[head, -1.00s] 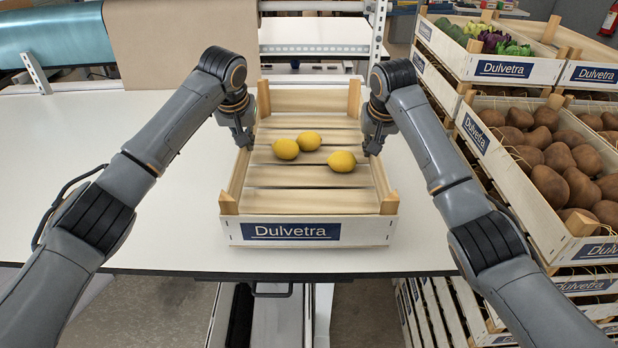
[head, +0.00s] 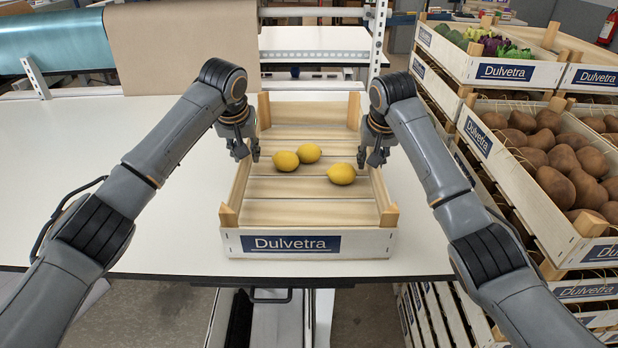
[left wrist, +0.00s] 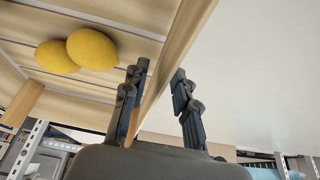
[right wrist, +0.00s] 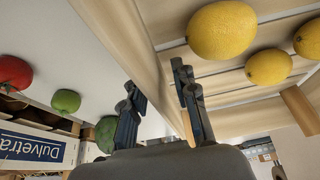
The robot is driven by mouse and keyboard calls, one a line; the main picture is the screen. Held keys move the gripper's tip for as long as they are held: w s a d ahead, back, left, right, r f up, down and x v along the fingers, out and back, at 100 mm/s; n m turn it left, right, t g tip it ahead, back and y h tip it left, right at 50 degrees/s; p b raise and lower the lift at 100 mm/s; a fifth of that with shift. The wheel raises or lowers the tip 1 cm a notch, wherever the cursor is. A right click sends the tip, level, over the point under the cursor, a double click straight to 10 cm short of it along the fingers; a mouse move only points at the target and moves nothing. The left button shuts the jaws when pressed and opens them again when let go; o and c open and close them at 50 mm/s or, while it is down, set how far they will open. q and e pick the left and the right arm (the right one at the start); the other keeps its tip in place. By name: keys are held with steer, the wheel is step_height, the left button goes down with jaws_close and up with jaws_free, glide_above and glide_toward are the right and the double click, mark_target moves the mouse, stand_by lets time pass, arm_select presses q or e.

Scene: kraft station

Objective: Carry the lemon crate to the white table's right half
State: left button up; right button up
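The wooden lemon crate (head: 310,243), with a blue Dulvetra label, sits on the right part of the white table (head: 175,225), near its front edge. Three lemons (head: 341,174) lie inside. My left gripper (head: 247,156) is open at the crate's left wall; the left wrist view shows this wall (left wrist: 172,70) between the spread fingers. My right gripper (head: 376,162) is open at the crate's right wall; the right wrist view shows this wall (right wrist: 130,50) running between its fingers. Whether any fingertip touches the wood is unclear.
Stacked crates stand close on the right, with potatoes (head: 555,160) and vegetables (head: 490,42) in them. Brown paper (head: 180,45) and a teal roll (head: 50,40) are at the back left. The table left of the crate is clear.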

arm_select(q)
steer(key=v, duration=1.1)
steer(key=shift+s+r, duration=0.15)
steer(key=shift+r, duration=0.15)
arm_select(e)
steer(key=shift+r, duration=0.15)
steer(key=v, duration=1.1)
steer(key=shift+s+r, duration=0.25)
steer(key=shift+r, duration=0.05)
